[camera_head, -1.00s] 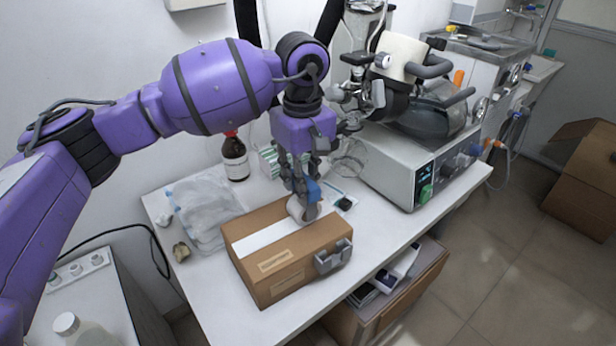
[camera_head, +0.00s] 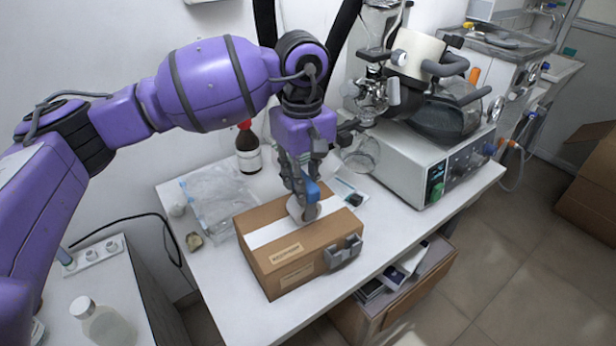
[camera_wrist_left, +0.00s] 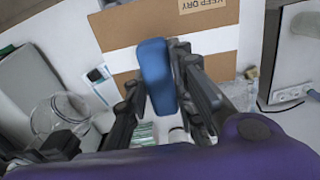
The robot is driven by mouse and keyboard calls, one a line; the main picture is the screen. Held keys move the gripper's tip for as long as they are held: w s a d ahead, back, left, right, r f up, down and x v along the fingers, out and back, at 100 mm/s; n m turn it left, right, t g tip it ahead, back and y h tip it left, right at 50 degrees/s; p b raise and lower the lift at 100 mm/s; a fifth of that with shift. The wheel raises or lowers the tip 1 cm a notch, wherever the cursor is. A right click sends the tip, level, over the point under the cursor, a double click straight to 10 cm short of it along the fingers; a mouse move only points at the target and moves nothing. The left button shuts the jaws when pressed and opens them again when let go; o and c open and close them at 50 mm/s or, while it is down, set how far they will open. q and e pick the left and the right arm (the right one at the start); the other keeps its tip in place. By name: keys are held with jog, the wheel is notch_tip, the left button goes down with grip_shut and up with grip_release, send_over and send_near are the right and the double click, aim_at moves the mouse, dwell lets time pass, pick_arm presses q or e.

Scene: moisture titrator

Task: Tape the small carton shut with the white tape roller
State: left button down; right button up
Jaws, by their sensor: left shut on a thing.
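The small brown carton (camera_head: 292,264) stands closed on the white bench. A white tape strip (camera_head: 267,233) runs across its top and also shows in the left wrist view (camera_wrist_left: 122,58). My left gripper (camera_head: 304,192) is shut on the white tape roller (camera_head: 302,211), by its blue handle (camera_wrist_left: 155,75). The roller is down at the carton's top, over the strip; its underside contact is hidden. A grey fitting (camera_head: 344,252) sits on the carton's right side. My right gripper is not in view.
A clear plastic bag (camera_head: 211,200) lies left of the carton, and a brown bottle (camera_head: 248,150) stands behind. The titrator (camera_head: 420,175) with glassware fills the bench's right rear.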

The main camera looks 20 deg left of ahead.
pick_arm(q)
jog(key=shift+s, duration=0.1)
jog(key=shift+s+a, duration=0.6)
jog(key=shift+s+a, duration=0.1)
jog(key=shift+s+a, duration=0.15)
jog(key=shift+s+a+p, duration=0.35)
jog(key=shift+s+a, duration=0.1)
jog(key=shift+s, duration=0.05)
jog(key=shift+s, duration=0.1)
